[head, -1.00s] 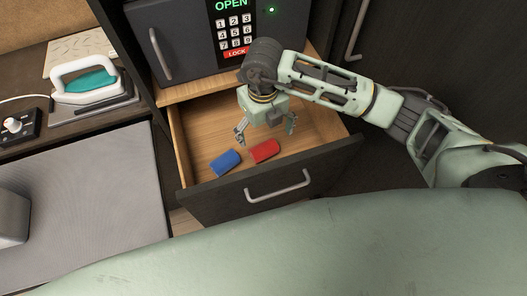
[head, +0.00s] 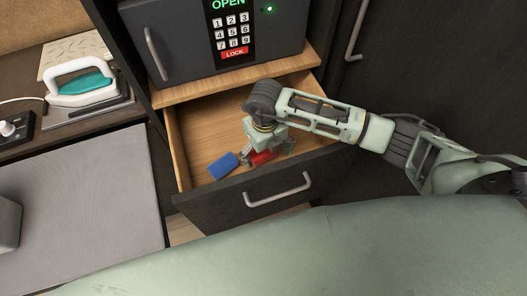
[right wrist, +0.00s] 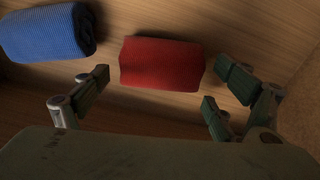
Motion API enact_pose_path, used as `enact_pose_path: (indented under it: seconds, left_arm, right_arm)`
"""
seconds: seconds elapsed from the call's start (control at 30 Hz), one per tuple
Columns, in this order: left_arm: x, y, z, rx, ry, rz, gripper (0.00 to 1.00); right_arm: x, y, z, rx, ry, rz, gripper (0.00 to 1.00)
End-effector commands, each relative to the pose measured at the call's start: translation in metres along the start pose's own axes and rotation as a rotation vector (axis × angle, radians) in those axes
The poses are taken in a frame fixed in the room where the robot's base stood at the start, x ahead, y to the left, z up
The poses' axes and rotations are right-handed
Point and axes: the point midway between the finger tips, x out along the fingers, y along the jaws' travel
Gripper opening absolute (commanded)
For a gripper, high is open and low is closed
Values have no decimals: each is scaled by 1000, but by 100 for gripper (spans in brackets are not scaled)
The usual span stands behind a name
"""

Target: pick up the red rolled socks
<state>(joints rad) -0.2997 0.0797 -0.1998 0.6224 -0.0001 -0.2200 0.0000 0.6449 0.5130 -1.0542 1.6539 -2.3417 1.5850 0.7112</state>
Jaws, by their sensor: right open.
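The red rolled socks (head: 261,158) lie on the wooden floor of the open drawer, partly hidden behind my right gripper (head: 267,153) in the head view. In the right wrist view the red rolled socks (right wrist: 161,64) lie ahead, between the fingers of the right gripper (right wrist: 165,90). One finger is to their left and two are to their right. The fingers are spread wide, and I see no clear contact with the socks. My left gripper is not in view.
Blue rolled socks (head: 222,166) lie just left of the red ones. The drawer's front panel (head: 225,205) and side walls surround the gripper closely. A safe (head: 190,62) stands above the drawer. An iron (head: 85,82) sits on the counter at left.

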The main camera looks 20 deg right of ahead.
Motion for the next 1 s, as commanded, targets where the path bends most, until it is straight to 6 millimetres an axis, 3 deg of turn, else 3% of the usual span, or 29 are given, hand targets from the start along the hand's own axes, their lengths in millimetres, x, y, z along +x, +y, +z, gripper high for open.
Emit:
enact_pose_path:
  seconds: [0.27,0.8,1.0]
  left_arm:
    - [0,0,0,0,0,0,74]
    - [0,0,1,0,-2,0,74]
    - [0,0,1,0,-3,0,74]
  right_arm:
    - [4,0,0,0,-1,-1,88]
    - [3,0,1,1,-2,-1,42]
    - [3,0,1,1,-2,-1,42]
